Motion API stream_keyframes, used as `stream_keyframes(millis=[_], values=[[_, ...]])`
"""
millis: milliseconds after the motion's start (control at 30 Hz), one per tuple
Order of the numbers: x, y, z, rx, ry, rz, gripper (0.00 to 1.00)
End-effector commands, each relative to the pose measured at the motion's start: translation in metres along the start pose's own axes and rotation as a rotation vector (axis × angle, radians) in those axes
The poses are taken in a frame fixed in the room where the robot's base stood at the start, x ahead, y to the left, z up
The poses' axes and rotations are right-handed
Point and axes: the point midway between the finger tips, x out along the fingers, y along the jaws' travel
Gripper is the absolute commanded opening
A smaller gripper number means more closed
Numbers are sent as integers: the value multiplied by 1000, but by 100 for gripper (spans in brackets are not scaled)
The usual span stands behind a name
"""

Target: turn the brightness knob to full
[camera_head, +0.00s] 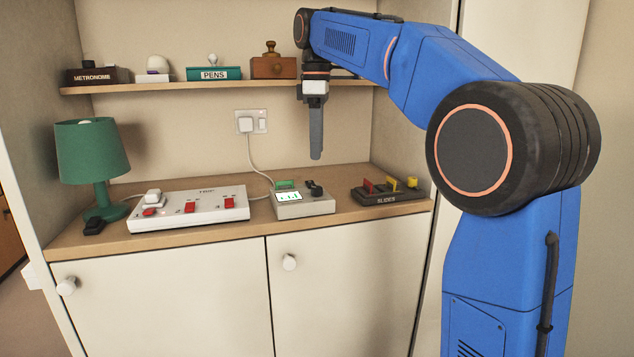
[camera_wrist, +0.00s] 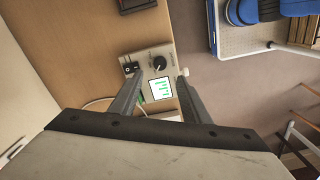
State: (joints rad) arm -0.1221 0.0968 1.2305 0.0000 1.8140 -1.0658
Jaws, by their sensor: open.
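A grey box (camera_head: 304,209) with a lit screen stands on the wooden counter. In the wrist view the box (camera_wrist: 144,58) carries a round black knob (camera_wrist: 160,63) with a pale pointer mark, beside the screen (camera_wrist: 161,89) with green bars. I cannot read a label that names the brightness knob. A small black switch-like part (camera_wrist: 130,68) sits beside the knob. My gripper (camera_head: 316,157) points down above the box, clear of it. In the wrist view my gripper's (camera_wrist: 160,77) fingers are apart and empty, with the knob showing beyond them, between the tips.
A white switch panel (camera_head: 190,208) with red switches and a green lamp (camera_head: 92,153) stand to the left. A dark slider unit (camera_head: 387,194) stands to the right. A shelf (camera_head: 200,85) with several items runs behind my gripper. A white cable (camera_head: 251,158) hangs behind.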

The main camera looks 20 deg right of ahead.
Motion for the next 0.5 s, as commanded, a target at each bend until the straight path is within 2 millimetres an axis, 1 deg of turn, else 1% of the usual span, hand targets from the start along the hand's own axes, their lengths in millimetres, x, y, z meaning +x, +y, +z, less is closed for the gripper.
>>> stream_keyframes(millis=[33,300,500], values=[[10,-1,0,0,-2,-4,43],[57,-1,0,0,-1,-2,43],[84,0,0,0,-1,-1,43]])
